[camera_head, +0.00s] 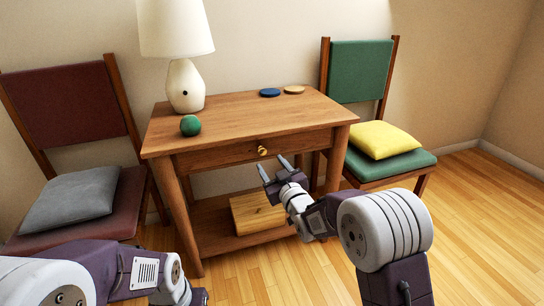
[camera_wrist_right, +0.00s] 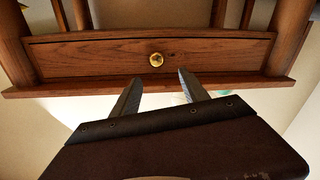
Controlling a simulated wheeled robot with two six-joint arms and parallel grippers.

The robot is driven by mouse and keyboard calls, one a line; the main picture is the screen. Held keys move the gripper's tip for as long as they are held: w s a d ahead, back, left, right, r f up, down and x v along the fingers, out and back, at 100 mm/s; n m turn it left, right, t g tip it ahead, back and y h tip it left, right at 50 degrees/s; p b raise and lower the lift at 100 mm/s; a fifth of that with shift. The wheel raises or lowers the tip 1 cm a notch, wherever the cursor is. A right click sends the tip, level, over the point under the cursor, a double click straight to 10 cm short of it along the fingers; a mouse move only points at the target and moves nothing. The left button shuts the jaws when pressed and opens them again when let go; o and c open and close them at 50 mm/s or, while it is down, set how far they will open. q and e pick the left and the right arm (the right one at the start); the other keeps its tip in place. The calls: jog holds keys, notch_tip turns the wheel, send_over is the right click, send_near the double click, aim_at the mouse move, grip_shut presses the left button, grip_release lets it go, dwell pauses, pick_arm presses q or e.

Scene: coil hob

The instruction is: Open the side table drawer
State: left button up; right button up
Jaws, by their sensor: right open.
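The wooden side table (camera_head: 245,117) stands against the wall, with its drawer (camera_head: 225,155) closed, the front flush with the frame. A small round brass knob (camera_head: 262,151) sits mid-front. In the right wrist view the drawer front (camera_wrist_right: 95,60) and knob (camera_wrist_right: 156,59) appear upside down, past the fingertips. My right gripper (camera_head: 273,165) is open and empty, just below and in front of the knob, apart from it; its spread fingers show in the wrist view (camera_wrist_right: 157,80). My left gripper (camera_head: 195,297) is low at the bottom edge, mostly cut off, away from the table.
A wooden box (camera_head: 256,213) is on the lower shelf. Chairs with a grey cushion (camera_head: 72,204) and yellow cushion (camera_head: 383,140) flank the table.

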jog(key=s+d+r+t+h+p, duration=0.1)
jog(key=d+r+p, duration=0.3)
jog(key=r, duration=0.6)
jog(key=s+d+m+g+h+p, duration=0.2)
jog(key=s+d+p, duration=0.1)
jog(key=d, duration=0.2)
jog(key=s+d+f+m+g+h+p, duration=0.1)
jog(key=s+d+f+m+g, duration=0.15)
jog(key=s+f+g, duration=0.4)
jog(key=s+d+f+m+g+h+p, duration=0.1)
jog(key=s+d+f+g+h, duration=0.2)
jog(key=s+f, duration=0.65)
jog(key=s+f+m+g+y, duration=0.1)
jog(key=s+f+g, duration=0.35)
jog(key=s, duration=0.85)
notch_tip(320, 180, up, 38)
jog(key=g+p, duration=0.1)
jog(key=p, duration=3.7)
jog(key=shift+s, duration=0.4)
jog(key=shift+a, duration=0.1)
